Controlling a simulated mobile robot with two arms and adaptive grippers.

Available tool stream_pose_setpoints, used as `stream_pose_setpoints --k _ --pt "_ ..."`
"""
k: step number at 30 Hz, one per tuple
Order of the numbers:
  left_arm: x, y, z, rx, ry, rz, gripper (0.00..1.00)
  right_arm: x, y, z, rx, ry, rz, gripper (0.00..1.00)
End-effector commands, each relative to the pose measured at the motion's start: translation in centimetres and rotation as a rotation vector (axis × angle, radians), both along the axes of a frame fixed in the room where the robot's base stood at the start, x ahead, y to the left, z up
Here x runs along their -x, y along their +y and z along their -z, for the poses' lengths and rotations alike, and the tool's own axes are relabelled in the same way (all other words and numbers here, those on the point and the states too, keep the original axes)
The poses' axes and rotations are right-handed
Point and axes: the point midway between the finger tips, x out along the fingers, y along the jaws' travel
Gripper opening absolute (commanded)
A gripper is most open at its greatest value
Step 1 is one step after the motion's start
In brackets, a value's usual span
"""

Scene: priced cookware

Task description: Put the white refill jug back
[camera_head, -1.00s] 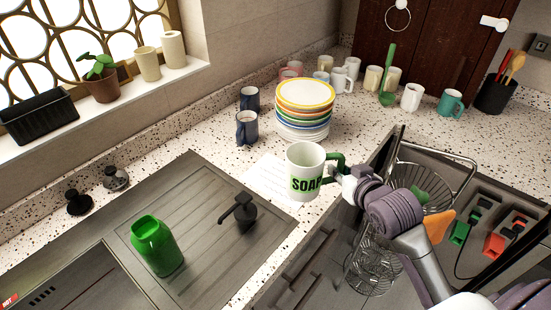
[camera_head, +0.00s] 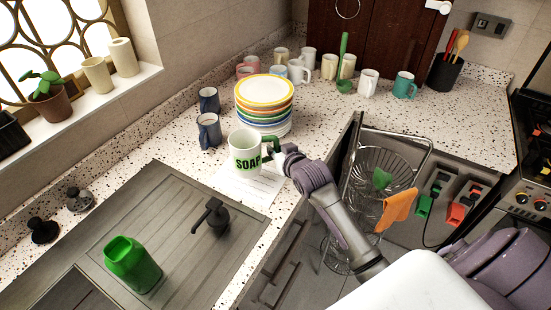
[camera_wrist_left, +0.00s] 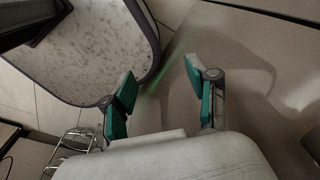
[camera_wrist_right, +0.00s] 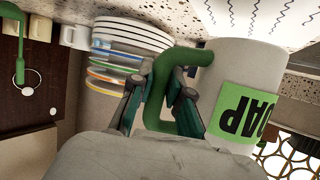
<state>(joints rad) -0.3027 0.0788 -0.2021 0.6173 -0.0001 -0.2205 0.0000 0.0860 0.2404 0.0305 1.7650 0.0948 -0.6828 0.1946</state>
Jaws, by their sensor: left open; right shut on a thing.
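The white refill jug (camera_head: 246,152), with a green handle and a green SOAP label, is upright at the back edge of a white paper sheet (camera_head: 250,186) on the speckled counter. I cannot tell whether its base touches the surface. My right gripper (camera_head: 276,156) is shut on its green handle from the right. In the right wrist view the handle (camera_wrist_right: 157,100) passes between the fingers, and the jug (camera_wrist_right: 241,100) appears inverted, with wavy lines on the paper beyond it. My left gripper (camera_wrist_left: 160,82) is open and empty in the left wrist view, away from the jug.
A stack of plates (camera_head: 264,100) stands just behind the jug, with blue mugs (camera_head: 208,131) to its left. An open drawer with wire racks (camera_head: 380,175) lies right.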

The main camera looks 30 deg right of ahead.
Motion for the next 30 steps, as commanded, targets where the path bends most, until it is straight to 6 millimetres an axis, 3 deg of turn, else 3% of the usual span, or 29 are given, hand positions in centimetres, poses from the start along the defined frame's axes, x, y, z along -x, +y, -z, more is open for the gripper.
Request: stream_pose_setpoints --k 10,23,24,27,30 --pt "-0.4 0.0 -1.0 0.001 -0.007 -0.001 0.59 -0.2 0.1 3.7 -0.001 0.000 -0.001 0.00" --pt "-0.5 0.0 -0.7 0.000 -0.008 -0.003 0.59 -0.1 0.1 4.4 0.000 -0.003 -0.001 0.00" --pt "-0.5 0.0 -0.8 0.000 -0.008 -0.003 0.59 -0.1 0.1 4.4 0.001 0.000 -0.001 0.23" --pt "-0.5 0.0 -0.8 0.000 -0.008 -0.003 0.59 -0.1 0.1 4.4 0.001 0.000 -0.001 0.40" --pt "-0.5 0.0 -0.8 0.000 -0.007 -0.003 0.59 -0.1 0.1 4.4 0.000 0.000 -0.001 0.42"
